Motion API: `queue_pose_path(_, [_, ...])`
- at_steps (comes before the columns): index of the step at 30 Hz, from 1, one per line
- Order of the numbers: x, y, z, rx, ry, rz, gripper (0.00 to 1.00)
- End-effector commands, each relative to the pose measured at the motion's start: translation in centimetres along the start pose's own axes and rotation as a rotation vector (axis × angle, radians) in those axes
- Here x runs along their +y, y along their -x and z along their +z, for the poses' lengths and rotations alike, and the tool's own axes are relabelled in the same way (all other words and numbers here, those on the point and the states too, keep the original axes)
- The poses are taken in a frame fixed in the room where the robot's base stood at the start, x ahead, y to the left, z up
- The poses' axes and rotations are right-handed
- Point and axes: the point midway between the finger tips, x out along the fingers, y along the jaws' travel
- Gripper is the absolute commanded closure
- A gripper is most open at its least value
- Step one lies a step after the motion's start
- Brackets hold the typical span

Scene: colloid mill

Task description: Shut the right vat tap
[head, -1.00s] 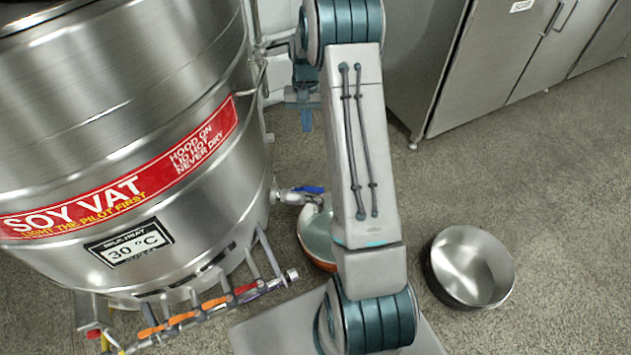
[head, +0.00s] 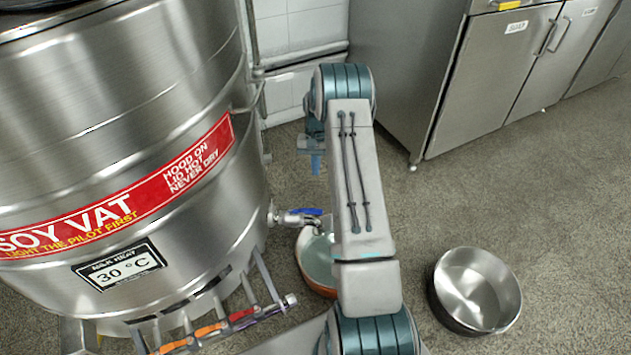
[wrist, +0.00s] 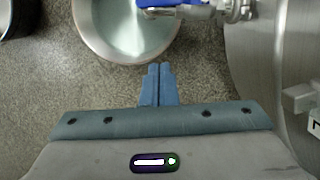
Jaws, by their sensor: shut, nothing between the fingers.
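The right vat tap (head: 298,218) sticks out from the lower right side of the steel soy vat (head: 130,150), with a blue lever handle (head: 306,211). In the wrist view the blue handle (wrist: 155,3) shows at the top edge, partly cut off. A bowl (head: 318,262) with pale liquid stands on the floor under the tap; my arm hides part of it. My gripper (head: 316,168) is shut and empty, beyond the tap and apart from it. Its blue fingers (wrist: 159,70) also show closed together in the wrist view, below the handle in the picture.
An empty steel pot (head: 475,290) stands on the floor at right. Steel cabinets (head: 500,80) line the back right. A rail with coloured grips (head: 215,325) runs along the vat's base. Pipes (head: 300,55) run behind the vat. The floor between is clear.

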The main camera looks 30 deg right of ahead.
Motion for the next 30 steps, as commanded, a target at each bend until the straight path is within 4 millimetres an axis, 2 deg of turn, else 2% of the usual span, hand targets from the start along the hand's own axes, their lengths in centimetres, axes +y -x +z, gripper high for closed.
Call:
queue_pose_path(12, [0.0,-9.3,0.0,-0.004,0.001,0.000,1.00])
queue_pose_path(21, [0.0,-9.7,3.0,-0.001,0.000,0.000,1.00])
queue_pose_path(30, [0.0,-9.8,3.9,-0.001,0.000,0.000,1.00])
